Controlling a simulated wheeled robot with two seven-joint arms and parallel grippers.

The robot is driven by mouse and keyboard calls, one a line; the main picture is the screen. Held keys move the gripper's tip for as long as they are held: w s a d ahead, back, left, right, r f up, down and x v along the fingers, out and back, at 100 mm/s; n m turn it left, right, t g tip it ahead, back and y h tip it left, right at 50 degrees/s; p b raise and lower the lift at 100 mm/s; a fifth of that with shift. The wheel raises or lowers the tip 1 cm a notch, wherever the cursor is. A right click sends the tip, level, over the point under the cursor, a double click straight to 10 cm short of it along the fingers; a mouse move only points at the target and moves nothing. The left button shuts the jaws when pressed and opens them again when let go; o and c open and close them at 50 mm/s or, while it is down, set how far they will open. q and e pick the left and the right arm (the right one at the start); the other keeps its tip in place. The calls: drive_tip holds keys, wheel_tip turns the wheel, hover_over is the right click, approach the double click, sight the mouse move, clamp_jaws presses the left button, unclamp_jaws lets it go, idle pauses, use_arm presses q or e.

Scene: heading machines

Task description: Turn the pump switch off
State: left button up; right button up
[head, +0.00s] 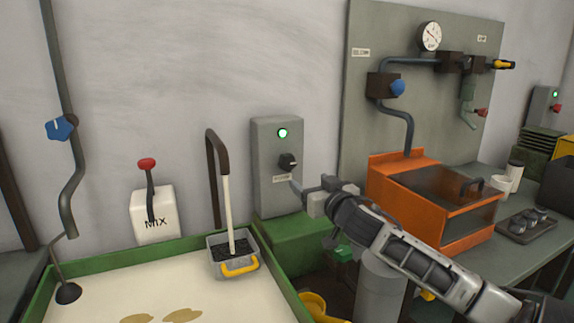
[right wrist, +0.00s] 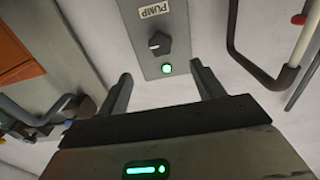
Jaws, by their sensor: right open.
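The pump switch is a black rotary knob (head: 288,162) on a grey wall box (head: 262,150), below a lit green lamp (head: 282,133). In the right wrist view the box appears upside down, with a PUMP label (right wrist: 154,10), the knob (right wrist: 158,43) and the lit lamp (right wrist: 167,68). A pale mark on the knob faces the left of that view. My right gripper (head: 310,186) is open and empty, in front of the box and lower than the knob. In the wrist view its fingers (right wrist: 161,76) stand apart on either side of the lamp, not touching the knob. My left gripper is not in view.
A green-rimmed tank (head: 166,255) with a MIX lever box (head: 153,213) behind it is at left. A grey basket (head: 226,262) with a brush hangs nearby.

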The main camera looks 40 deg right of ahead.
sight(289, 165)
drive_tip(key=p+x, duration=0.1)
drive_tip(key=x, duration=1.1)
drive_tip(key=shift+w+f+p, duration=0.15)
drive_tip(key=shift+w+p, duration=0.15)
drive_tip(key=shift+w, duration=0.05)
drive_tip(key=c, duration=1)
